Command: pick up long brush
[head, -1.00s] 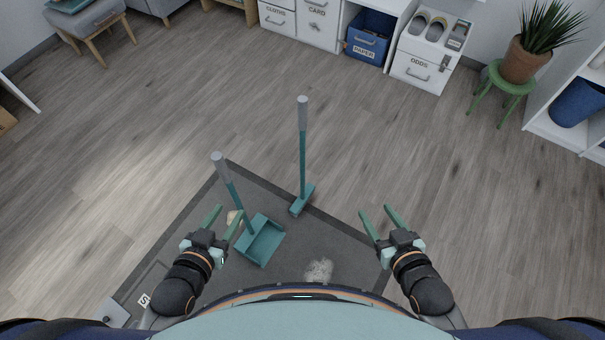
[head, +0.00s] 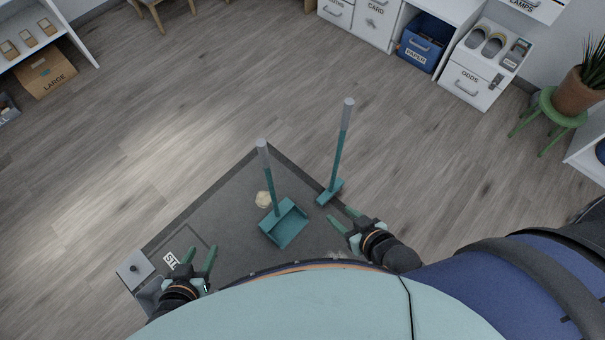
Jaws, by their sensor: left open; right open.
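The long brush (head: 338,150) stands upright with a teal handle, a grey grip on top and a teal head at the edge of the dark mat. My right gripper (head: 341,215) is open and empty, just below the brush head in the picture, apart from the handle. A long-handled teal dustpan (head: 286,224) stands on the mat to the left of the brush. My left gripper (head: 202,253) is open and empty over the lower left part of the mat, away from both tools.
The dark mat (head: 232,215) carries a beige clump (head: 263,199) beside the dustpan and a pale clump (head: 340,254) partly hidden by my body. A grey box (head: 134,269) stands at its left corner. Wood floor beyond is clear up to the drawers (head: 470,84).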

